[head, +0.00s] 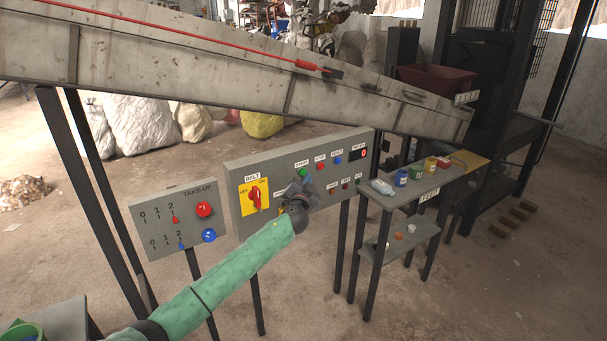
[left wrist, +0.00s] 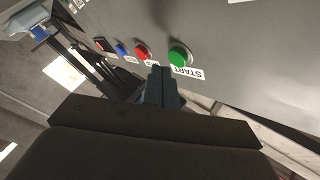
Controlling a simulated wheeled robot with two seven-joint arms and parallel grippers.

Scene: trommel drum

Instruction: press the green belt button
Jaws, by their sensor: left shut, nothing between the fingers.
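The green button (head: 303,172) is on the grey control panel (head: 240,171), beneath a START label. It also shows in the left wrist view (left wrist: 178,56), beside the START label. My left gripper (head: 297,189) is in front of the panel, just below and left of the green button in the head view. Its fingers (left wrist: 160,82) are shut and empty. In the left wrist view their tips point toward the panel, near the green and red buttons. I cannot tell whether they touch the panel. My right gripper is not in view.
A red button (head: 320,166) and a blue button (head: 337,160) sit right of the green one. A red switch (head: 254,195) on a yellow plate is at the panel's left. The TAKE-UP panel (head: 150,240) stands left, a small shelf (head: 412,190) with containers right. The conveyor (head: 220,75) slopes above.

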